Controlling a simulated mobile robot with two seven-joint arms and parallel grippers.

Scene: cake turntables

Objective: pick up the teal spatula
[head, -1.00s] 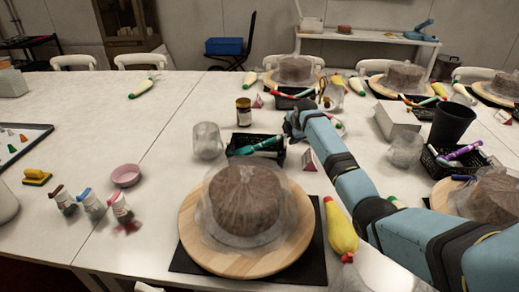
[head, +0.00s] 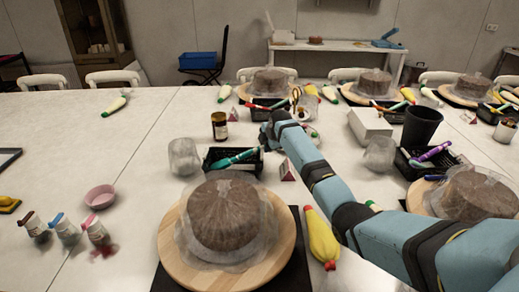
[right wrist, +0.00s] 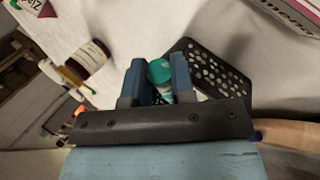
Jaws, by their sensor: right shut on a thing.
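The teal spatula (head: 234,159) lies slanted across the black basket (head: 213,154) behind the nearest cake, its right end raised toward the basket's right rim. My right gripper (head: 268,140) is at that right end, its fingertips partly hidden by the arm in the head view. In the right wrist view, the two blue fingers (right wrist: 158,80) are shut on the teal spatula (right wrist: 159,71), whose rounded teal end shows between them. The perforated black basket (right wrist: 213,68) is just beside the fingers. My left gripper is not in view.
The nearest wrapped cake (head: 226,215) stands on a wooden turntable (head: 178,262) in front of the basket. A clear cup (head: 184,157) and a dark jar (head: 219,126) stand left of and behind the basket. A yellow piping bag (head: 321,237) lies right of the turntable.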

